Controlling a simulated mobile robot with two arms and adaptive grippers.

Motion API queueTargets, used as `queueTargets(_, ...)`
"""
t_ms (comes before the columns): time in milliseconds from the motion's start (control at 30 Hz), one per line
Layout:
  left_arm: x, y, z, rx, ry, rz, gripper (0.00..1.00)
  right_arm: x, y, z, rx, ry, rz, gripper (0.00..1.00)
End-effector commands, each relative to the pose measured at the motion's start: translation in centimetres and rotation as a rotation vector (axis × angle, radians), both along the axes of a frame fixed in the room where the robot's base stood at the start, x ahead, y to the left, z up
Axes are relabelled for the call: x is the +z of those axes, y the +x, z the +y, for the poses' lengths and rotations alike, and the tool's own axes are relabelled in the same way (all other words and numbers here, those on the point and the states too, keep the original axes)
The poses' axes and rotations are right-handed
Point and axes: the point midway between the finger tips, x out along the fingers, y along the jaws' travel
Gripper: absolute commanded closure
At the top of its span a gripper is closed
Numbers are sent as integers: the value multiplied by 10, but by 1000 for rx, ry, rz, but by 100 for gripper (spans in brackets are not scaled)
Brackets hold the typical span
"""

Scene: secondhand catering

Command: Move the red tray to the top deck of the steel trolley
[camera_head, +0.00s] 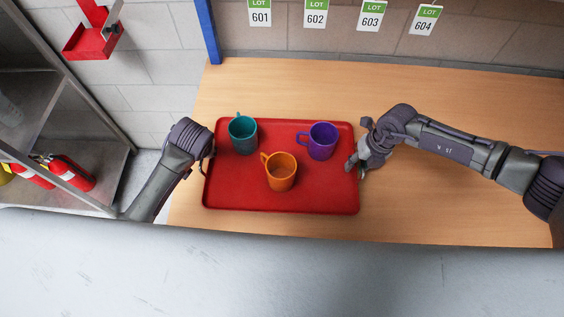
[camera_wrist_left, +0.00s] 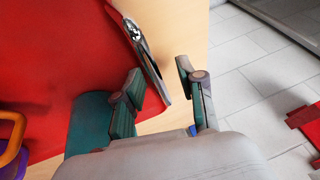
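The red tray (camera_head: 320,195) lies flat on the wooden table. It carries a teal mug (camera_head: 243,135), a purple mug (camera_head: 322,142) and an orange mug (camera_head: 281,172), all upright. My left gripper (camera_head: 207,160) is at the tray's left edge. In the left wrist view, its fingers (camera_wrist_left: 160,88) are apart, one on each side of the tray's rim (camera_wrist_left: 135,42). My right gripper (camera_head: 356,167) is at the tray's right edge, its fingertips apart at the rim; contact is unclear. A steel frame with shelves (camera_head: 105,150) stands at the left; I cannot tell whether it is the trolley.
Red fire extinguishers (camera_head: 70,172) are on the lower steel shelf. A red bracket (camera_head: 95,38) hangs on the wall, and a blue post (camera_head: 208,30) stands behind the table. The wooden table (camera_head: 450,105) is bare behind and to the right of the tray.

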Motion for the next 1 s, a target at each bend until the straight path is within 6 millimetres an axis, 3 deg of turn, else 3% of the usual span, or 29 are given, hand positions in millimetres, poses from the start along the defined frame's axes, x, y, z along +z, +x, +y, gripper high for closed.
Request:
queueTargets(233,0,0,0,-1,-1,-1,62,0,0,0,0,0,0,68)
queueTargets(400,0,0,0,-1,-1,-1,91,0,0,0,0,1,0,96)
queueTargets(467,0,0,0,-1,-1,-1,100,0,0,0,0,1,0,100)
queueTargets(1000,3,1,0,0,0,-5,100,3,2,0,-1,2,-4,100)
